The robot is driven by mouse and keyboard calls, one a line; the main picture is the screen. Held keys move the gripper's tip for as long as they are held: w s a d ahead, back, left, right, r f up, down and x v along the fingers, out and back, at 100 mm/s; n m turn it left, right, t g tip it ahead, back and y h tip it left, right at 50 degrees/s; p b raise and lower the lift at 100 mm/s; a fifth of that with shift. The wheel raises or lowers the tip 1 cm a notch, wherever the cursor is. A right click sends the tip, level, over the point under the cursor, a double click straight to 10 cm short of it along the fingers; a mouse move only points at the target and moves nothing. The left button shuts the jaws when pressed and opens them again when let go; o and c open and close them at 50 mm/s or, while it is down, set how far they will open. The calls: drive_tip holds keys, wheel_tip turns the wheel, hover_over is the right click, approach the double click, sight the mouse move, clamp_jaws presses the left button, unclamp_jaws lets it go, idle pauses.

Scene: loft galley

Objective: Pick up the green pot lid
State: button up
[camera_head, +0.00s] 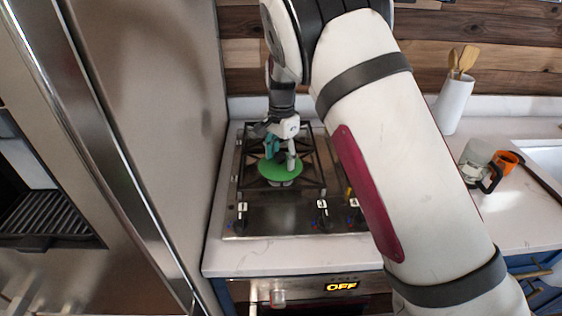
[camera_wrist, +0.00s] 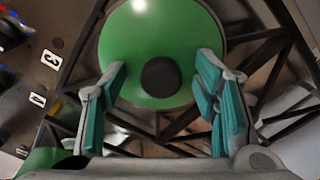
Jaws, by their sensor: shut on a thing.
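The green pot lid (camera_head: 268,172) is a round disc over the stove, below my gripper (camera_head: 283,158). The exact contact is hard to see. In the head view the lid looks roughly level; I cannot tell whether it rests on something or hangs free.
Black burner grates (camera_head: 315,150) and a row of front knobs (camera_head: 322,218) surround the lid. A steel refrigerator (camera_head: 165,110) rises close on the left. A utensil holder (camera_head: 453,104), a clear mug (camera_head: 475,160) and an orange cup (camera_head: 509,161) stand on the right counter.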

sight(285, 156)
drive_tip(key=shift+s+f, duration=0.15)
drive_tip(key=shift+f, duration=0.25)
drive_tip(key=shift+r, duration=0.4)
drive_tip(key=c, duration=0.4)
drive_tip(key=shift+w+a+r+b, duration=0.15)
drive_tip(key=shift+r+b, duration=0.3)
drive_tip(key=shift+r, duration=0.65)
clamp_jaws()
drive_tip(key=shift+s+d+r, duration=0.35)
drive_tip(key=shift+s+d, duration=0.1)
drive_tip(key=shift+d, duration=0.15)
drive_tip(key=s+d+r, duration=0.1)
drive_tip(key=s+d, duration=0.9)
drive_tip(key=d, duration=0.1)
drive_tip(key=shift+r, duration=0.25)
